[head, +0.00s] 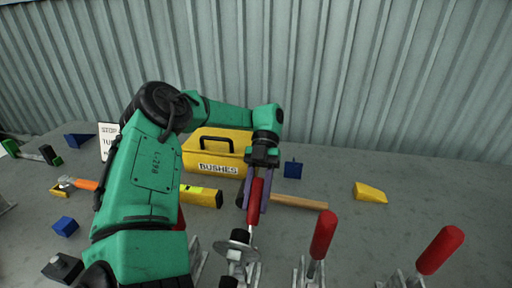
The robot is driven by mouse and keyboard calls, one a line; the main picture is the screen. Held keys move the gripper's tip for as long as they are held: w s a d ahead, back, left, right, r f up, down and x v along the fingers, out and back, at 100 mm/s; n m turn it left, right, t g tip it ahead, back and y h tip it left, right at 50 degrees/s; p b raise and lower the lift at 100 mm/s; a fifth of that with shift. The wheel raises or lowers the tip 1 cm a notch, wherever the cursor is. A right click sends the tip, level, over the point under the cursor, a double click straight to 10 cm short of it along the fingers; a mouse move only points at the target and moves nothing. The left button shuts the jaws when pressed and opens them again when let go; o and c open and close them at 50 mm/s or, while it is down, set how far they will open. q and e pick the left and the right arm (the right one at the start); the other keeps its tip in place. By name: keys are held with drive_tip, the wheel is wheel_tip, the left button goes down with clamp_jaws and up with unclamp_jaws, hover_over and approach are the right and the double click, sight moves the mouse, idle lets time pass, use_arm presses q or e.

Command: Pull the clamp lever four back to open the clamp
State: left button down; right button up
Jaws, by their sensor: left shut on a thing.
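My left gripper (256,200) points down in the middle of the head view, its two purple fingers on either side of a red clamp lever handle (255,205). It is shut on this handle, which stands nearly upright above its metal clamp (238,250). Two more red lever handles stand to the right, one near the middle right (323,234) and one at the far right (440,250). Part of another red piece shows behind my left arm, mostly hidden. I cannot read any numbers on the clamps. My right gripper is not in view.
A yellow box marked BUSHES (215,155) stands behind the gripper. A hammer with a wooden handle (298,202), a yellow level (201,196), a yellow wedge (369,192) and blue blocks (293,169) lie around. A corrugated wall (400,70) closes the back.

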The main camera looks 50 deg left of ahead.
sight(257, 192)
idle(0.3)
use_arm(q)
drive_tip(key=c, duration=0.5)
unclamp_jaws()
drive_tip(key=shift+f, duration=0.1)
drive_tip(key=shift+c, duration=0.2)
wheel_tip(257, 192, up, 3)
drive_tip(key=shift+w+r+p, duration=0.1)
drive_tip(key=shift+p, duration=0.55)
wheel_tip(257, 192, up, 17)
drive_tip(key=p, duration=1.4)
